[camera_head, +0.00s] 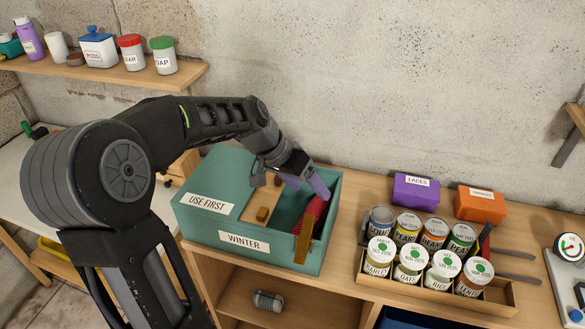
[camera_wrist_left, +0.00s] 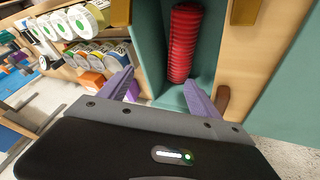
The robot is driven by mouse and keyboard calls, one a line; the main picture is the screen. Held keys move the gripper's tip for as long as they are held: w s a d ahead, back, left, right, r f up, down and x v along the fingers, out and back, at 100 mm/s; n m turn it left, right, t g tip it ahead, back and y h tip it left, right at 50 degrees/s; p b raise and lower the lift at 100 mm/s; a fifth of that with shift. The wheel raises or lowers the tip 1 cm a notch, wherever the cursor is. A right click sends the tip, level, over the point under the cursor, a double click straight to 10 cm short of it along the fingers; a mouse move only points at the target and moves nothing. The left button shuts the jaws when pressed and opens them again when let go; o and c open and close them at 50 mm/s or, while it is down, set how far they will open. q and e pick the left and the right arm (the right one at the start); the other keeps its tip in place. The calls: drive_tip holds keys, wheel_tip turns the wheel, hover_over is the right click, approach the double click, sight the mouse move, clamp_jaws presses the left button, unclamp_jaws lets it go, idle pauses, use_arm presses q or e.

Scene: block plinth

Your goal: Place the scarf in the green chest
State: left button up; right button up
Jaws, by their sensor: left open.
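The green chest (camera_head: 270,250) stands on the wooden counter, with "USE FIRST" and "WINTER" labels. A red ribbed roll, which looks like the scarf (camera_head: 315,215), lies in the chest's open right-hand part. It also shows in the left wrist view (camera_wrist_left: 184,45), lying lengthwise between teal walls. My left gripper (camera_head: 308,188) is over the back of that part, its purple fingers open and empty. In the wrist view the fingertips (camera_wrist_left: 158,77) are apart, with the roll beyond them, not between them. The fingers partly hide the roll's far end in the head view. My right gripper is not in view.
A wooden panel (camera_head: 262,195) with a small knob lies inside the chest, left of the roll. A brass-coloured piece (camera_head: 304,240) is at its front. To the right are a tray of several cans (camera_head: 430,280), a purple box (camera_head: 415,190) and an orange box (camera_head: 480,205).

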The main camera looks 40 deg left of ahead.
use_arm(q)
drive_tip(key=b+v, duration=0.1)
drive_tip(key=v, duration=1)
drive_tip(key=shift+s+r, duration=0.2)
drive_tip(key=shift+r, duration=0.05)
